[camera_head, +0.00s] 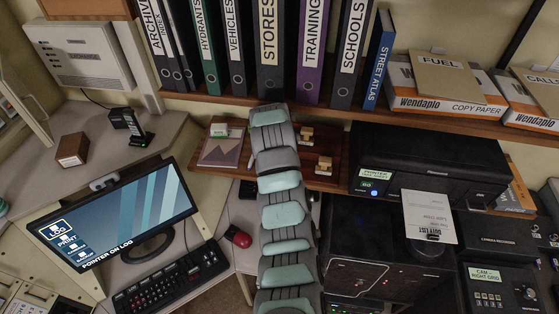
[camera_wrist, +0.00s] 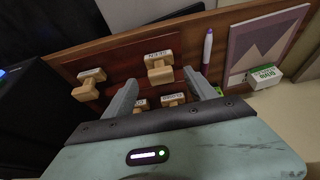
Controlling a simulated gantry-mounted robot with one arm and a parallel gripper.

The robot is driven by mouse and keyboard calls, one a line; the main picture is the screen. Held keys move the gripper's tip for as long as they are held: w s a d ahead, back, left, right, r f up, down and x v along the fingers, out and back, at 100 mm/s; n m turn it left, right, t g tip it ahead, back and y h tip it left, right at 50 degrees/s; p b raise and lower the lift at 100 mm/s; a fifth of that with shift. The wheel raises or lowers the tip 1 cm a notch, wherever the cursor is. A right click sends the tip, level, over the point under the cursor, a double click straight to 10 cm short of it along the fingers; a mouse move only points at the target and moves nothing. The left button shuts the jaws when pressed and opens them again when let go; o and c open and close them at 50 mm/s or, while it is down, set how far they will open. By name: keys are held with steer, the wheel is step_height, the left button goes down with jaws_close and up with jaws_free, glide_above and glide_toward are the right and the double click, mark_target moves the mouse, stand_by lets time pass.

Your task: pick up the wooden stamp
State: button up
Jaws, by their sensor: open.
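Several wooden stamps with pale labels stand on a reddish-brown wooden board (camera_wrist: 112,62) in the wrist view. One stamp (camera_wrist: 160,67) is upright just beyond my gripper (camera_wrist: 160,78), roughly between its fingertips. Another stamp (camera_wrist: 90,85) is left of the fingers. Two more, a stamp (camera_wrist: 173,100) and a partly hidden stamp (camera_wrist: 140,103), show between the fingers, nearer the palm. My gripper is open with nothing held. In the head view, two stamps (camera_head: 306,136) (camera_head: 324,165) show right of my arm, which hides part of the board; my gripper's fingers cannot be seen there.
A purple pen (camera_wrist: 207,48), a mountain-picture pad (camera_wrist: 262,42) and a small green-labelled box (camera_wrist: 263,78) lie beside the stamps. A black printer (camera_head: 430,160) stands right of the board. A shelf of binders (camera_head: 270,50) rises behind. A monitor (camera_head: 125,215) stands at left.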

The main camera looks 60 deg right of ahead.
steer(key=shift+p+x, duration=0.4)
steer(key=shift+x, duration=2.05)
steer(key=shift+c, duration=0.5)
jaws_close()
steer(key=shift+w+r+b, duration=0.1)
steer(key=shift+r+b, duration=0.25)
steer(key=shift+r, duration=0.4)
steer(key=shift+s+a+f, duration=0.1)
steer(key=shift+s+a, duration=0.2)
steer(key=shift+a, duration=0.2)
steer(key=s+a+p, duration=0.1)
steer(key=s+a, duration=0.1)
steer(key=a, duration=0.6)
steer(key=s+a+p, duration=0.1)
steer(key=s+a, duration=0.1)
steer(key=a, duration=0.6)
steer(key=shift+s, duration=0.4)
